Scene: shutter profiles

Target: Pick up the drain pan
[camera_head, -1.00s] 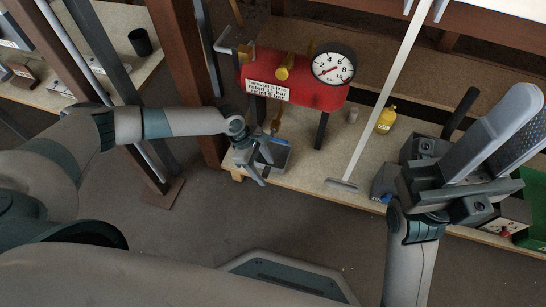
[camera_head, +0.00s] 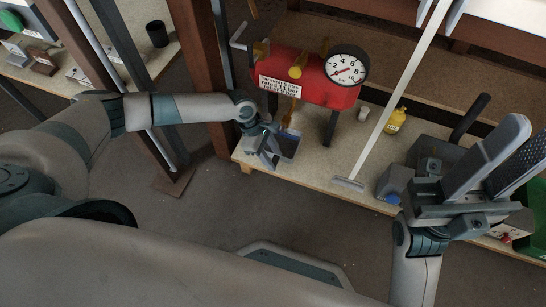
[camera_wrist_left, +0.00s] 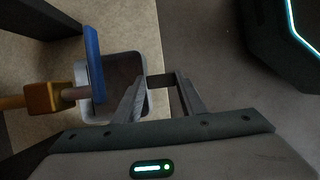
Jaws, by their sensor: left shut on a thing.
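The drain pan (camera_head: 289,145) is a small grey open tray on the front edge of the wooden bench, below the red tank (camera_head: 305,84). In the left wrist view the pan (camera_wrist_left: 129,72) shows its pale rim and dark inside, under a blue lever handle (camera_wrist_left: 94,60). My left gripper (camera_head: 275,150) is at the pan's near side, shut on its edge; its fingers also show in the left wrist view (camera_wrist_left: 160,82). Whether the pan is lifted off the bench I cannot tell. My right gripper (camera_head: 505,155) is open and empty, raised at the right.
The tank's brass drain valve (camera_wrist_left: 42,99) reaches over the pan. A leaning pale bar (camera_head: 390,100), a yellow bottle (camera_head: 395,121) and a grey box stand to the right. A brown post (camera_head: 205,80) rises left of the pan. The floor in front is clear.

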